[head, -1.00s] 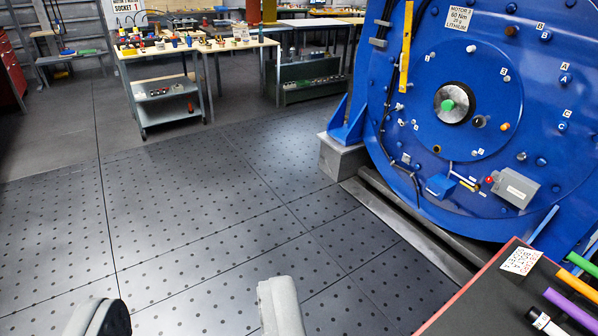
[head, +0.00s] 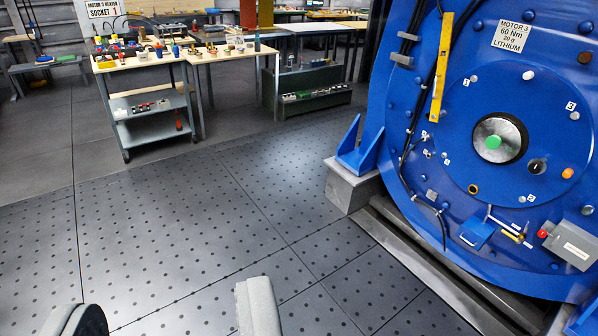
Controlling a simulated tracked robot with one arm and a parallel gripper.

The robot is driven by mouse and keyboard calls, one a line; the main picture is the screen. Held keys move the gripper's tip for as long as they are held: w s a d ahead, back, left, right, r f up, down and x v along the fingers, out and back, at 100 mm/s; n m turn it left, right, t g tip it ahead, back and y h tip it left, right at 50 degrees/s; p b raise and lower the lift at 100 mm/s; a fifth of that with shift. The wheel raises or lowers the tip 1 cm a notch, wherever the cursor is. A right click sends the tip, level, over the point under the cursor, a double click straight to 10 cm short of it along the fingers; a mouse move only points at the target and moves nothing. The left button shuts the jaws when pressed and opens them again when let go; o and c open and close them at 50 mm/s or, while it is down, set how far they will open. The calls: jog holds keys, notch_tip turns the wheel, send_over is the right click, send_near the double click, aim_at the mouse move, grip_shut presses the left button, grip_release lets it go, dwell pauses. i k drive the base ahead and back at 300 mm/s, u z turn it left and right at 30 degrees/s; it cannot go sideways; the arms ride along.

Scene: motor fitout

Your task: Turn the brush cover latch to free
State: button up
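The big blue motor (head: 452,150) fills the right side, with a label reading MOTOR 3. Low on its face is a small blue box (head: 477,234) with a thin white rod and small yellow pieces beside it. To its right is a grey box (head: 571,246) with a red knob (head: 543,234). I cannot tell which part is the brush cover latch. A green-centred round hub (head: 493,143) sits higher up. My gripper (head: 168,312) is at the bottom left, its two grey fingers wide apart with only floor between them. It is well away from the motor.
The dotted floor (head: 180,235) between my gripper and the motor is clear. A grey plinth block (head: 350,188) and dark rail (head: 450,265) run along the motor's foot. A work table (head: 150,65) with tools and a lower-shelf cart stands at the back left.

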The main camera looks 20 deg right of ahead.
aim_at(542, 233)
jog(key=u, duration=0.05)
jog(key=i, duration=2.55)
jog(key=z, duration=2.4)
jog(key=i, duration=1.05)
jog(key=z, duration=0.55)
